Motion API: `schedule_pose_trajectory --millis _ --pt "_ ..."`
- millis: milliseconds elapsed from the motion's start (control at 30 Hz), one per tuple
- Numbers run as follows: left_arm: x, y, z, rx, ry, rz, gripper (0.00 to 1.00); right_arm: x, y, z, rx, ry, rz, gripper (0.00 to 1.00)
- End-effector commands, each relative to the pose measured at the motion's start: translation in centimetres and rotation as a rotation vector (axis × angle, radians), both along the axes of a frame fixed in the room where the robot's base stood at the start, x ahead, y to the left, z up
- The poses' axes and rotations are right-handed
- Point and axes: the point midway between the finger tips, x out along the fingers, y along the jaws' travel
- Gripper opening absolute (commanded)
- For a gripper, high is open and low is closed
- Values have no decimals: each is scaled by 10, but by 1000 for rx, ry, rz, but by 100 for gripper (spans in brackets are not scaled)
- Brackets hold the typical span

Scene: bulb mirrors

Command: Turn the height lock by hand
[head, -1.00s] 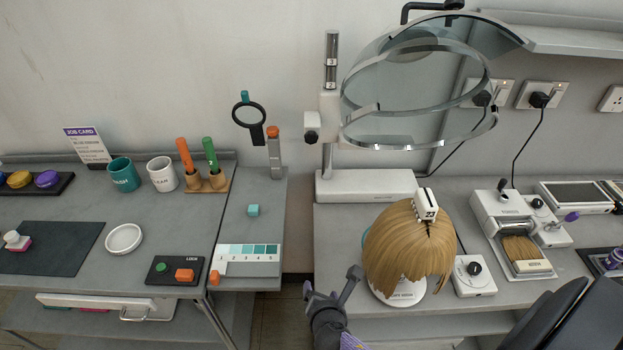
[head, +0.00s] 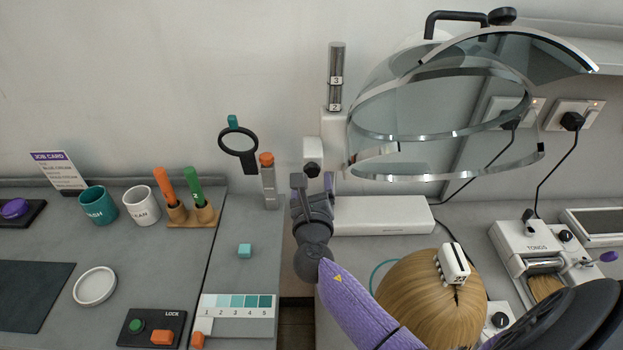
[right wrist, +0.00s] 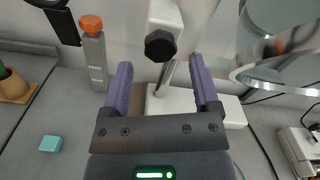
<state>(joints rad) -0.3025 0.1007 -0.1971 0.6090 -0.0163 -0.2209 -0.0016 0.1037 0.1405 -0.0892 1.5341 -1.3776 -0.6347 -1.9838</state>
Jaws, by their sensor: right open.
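The height lock looks to be the black knob (head: 312,170) on the white block (head: 313,150) at the post of the hood with clear curved bands (head: 440,130). In the right wrist view the dark, faceted knob (right wrist: 160,45) faces me, just beyond the fingertips. My right gripper (head: 313,182) is open, its fingers pointing at the knob from the near side and slightly below. In the right wrist view the open jaws (right wrist: 161,66) are empty, with the knob roughly centred between them. I see no contact. My left gripper is not in view.
A grey post with an orange top (head: 267,180) and a black ring holder (head: 238,145) stand just left. The hood's white base (head: 383,216) lies right of my gripper. A wig head (head: 430,295) stands beside my forearm. The tongs unit (head: 540,250) is farther right.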

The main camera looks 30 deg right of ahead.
Motion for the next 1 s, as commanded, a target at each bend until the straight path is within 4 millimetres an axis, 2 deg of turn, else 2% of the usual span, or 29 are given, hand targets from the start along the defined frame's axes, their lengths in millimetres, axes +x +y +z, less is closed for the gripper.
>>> schedule_pose_trajectory --millis 200,733,1000 --pt "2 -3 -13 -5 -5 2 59 21 -13 -2 0 0 0 78" --pt "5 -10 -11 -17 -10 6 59 27 -16 0 1 0 1 78" --pt "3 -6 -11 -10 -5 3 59 26 -16 0 2 1 1 21"
